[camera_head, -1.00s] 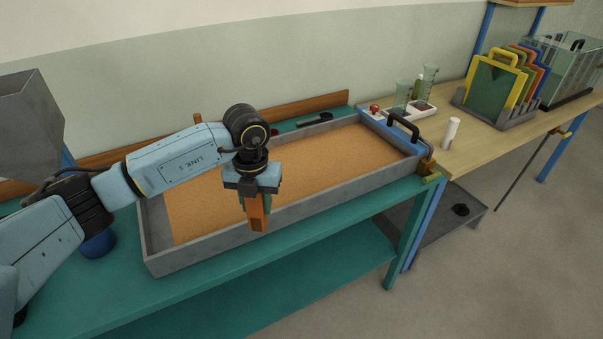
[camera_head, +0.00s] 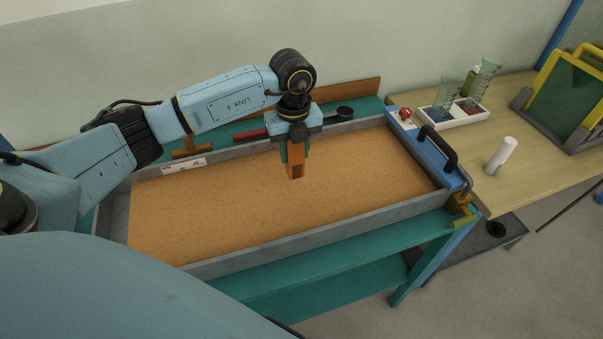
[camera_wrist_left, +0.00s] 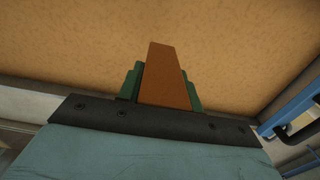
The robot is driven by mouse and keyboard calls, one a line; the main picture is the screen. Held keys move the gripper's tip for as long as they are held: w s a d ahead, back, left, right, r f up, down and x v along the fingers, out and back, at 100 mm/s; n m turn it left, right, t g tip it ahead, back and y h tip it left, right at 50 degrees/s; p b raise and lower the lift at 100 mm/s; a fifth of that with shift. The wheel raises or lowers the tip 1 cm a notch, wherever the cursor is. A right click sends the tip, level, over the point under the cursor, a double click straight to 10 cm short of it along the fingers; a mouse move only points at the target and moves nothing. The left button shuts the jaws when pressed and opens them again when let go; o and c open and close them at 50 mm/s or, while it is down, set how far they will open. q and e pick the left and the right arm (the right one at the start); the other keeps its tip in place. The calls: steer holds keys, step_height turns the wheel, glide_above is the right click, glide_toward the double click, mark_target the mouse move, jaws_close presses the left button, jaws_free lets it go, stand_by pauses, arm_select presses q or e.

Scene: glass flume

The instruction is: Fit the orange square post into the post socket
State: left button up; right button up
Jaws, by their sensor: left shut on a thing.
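My left gripper (camera_head: 293,151) is shut on the orange square post (camera_head: 297,171), which points down over the sand in the tray. In the left wrist view the post (camera_wrist_left: 165,75) stands between two green fingers, with sand beyond its end. The post looks clear of the sand, though the exact height is hard to tell. I cannot make out the post socket in either view. My right gripper is not in view.
The grey-walled sand tray (camera_head: 350,224) sits on a teal bench. A blue end piece with a black handle (camera_head: 440,147) closes its right end. A wooden tool (camera_head: 192,148) lies behind it. A white cylinder (camera_head: 501,156) and glassware stand on the wooden table at right.

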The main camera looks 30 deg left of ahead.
mark_target(294, 174)
arm_select(q)
steer(key=f, duration=0.3)
steer(key=shift+s, duration=0.2)
steer(key=shift+f, duration=0.45)
steer(key=shift+w+f, duration=0.1)
steer(key=shift+f, duration=1.85)
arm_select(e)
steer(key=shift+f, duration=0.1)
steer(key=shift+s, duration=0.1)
arm_select(q)
steer(key=o, duration=1.1)
steer(key=shift+f, duration=0.1)
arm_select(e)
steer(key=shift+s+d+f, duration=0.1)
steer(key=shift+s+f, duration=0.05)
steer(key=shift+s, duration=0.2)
